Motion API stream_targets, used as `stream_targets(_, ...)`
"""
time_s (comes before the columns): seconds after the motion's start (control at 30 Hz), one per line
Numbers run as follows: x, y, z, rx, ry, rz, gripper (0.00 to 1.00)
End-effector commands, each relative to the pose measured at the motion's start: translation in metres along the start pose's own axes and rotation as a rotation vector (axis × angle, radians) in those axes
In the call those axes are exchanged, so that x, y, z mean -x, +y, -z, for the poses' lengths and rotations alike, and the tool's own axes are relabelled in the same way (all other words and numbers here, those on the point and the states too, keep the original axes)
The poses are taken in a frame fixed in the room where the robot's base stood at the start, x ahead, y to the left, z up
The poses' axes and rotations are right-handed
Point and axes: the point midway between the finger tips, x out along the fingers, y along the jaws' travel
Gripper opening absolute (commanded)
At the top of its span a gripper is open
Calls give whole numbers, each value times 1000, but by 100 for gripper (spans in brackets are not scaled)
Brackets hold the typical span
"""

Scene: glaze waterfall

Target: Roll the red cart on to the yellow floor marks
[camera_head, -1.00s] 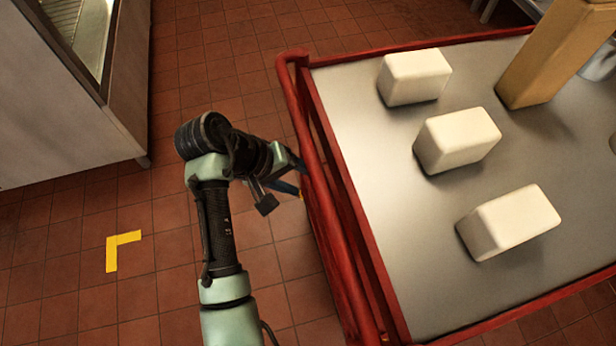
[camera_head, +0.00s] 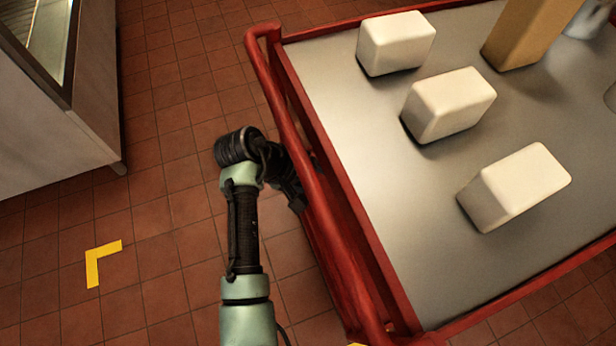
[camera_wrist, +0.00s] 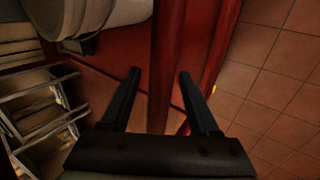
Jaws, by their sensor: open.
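The red cart (camera_head: 390,258) fills the right of the head view, with a grey top and a red tubular rail (camera_head: 300,150) along its left side. My gripper (camera_wrist: 160,77) is open in the wrist view. A red bar (camera_wrist: 166,60) of the cart runs between its two fingers in the picture; I cannot tell whether it touches either one. In the head view the fingers are hidden behind the rail. A yellow L-shaped floor mark (camera_head: 93,265) lies on the tiles at left, clear of the cart. A sliver of yellow (camera_head: 355,344) shows at the bottom edge.
Several white blocks (camera_head: 450,105) and a tan upright box (camera_head: 528,35) stand on the cart top. A pale cabinet (camera_head: 55,135) stands at upper left. Tiled floor between cabinet and cart is free. Metal racks (camera_wrist: 40,105) show left in the wrist view.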

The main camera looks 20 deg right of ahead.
Motion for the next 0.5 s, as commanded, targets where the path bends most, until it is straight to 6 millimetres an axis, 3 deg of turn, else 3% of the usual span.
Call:
stream_targets(0.4,-6,0,0,-1,0,0,62)
stream_targets(0.5,-6,0,0,-1,0,0,44)
